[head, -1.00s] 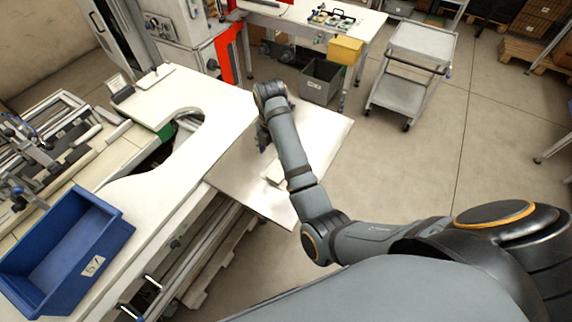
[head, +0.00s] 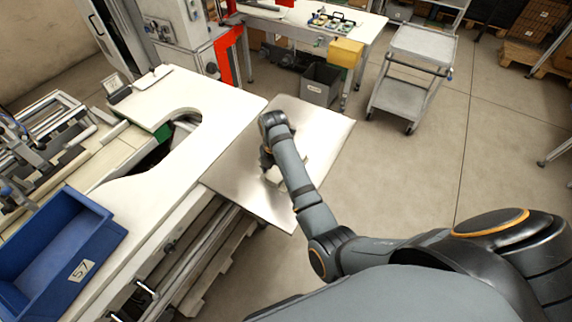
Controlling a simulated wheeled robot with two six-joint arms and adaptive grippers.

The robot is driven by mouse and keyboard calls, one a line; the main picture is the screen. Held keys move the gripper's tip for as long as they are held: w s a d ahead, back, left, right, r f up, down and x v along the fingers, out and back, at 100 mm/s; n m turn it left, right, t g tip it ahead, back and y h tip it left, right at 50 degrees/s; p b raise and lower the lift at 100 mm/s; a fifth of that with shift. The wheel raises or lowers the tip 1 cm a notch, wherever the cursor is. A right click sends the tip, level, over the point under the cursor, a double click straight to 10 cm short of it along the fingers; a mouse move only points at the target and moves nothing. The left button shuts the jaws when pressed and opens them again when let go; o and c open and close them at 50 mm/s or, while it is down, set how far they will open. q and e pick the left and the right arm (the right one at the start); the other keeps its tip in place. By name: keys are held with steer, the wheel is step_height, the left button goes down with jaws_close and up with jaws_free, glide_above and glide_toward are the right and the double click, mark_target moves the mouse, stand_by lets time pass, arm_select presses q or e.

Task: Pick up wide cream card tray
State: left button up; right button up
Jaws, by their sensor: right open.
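A pale cream piece, apparently the wide cream card tray (head: 273,176), lies on the bare metal side table (head: 240,190). My right arm crosses over it, so its middle is hidden and its full outline cannot be told. My right gripper (head: 266,164) points down at the tray's left end, with its jaws open. The fingers are small and dark, partly hidden by the wrist. I cannot tell whether they touch the tray. My left gripper is not in view.
A white worktop (head: 190,110) with a curved cut-out adjoins the metal table on the left. A blue bin (head: 60,245) stands at lower left. A grey bin (head: 320,85) and a grey cart (head: 405,85) stand behind. The metal table's right part is clear.

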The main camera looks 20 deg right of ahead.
steer(key=c, duration=1.4)
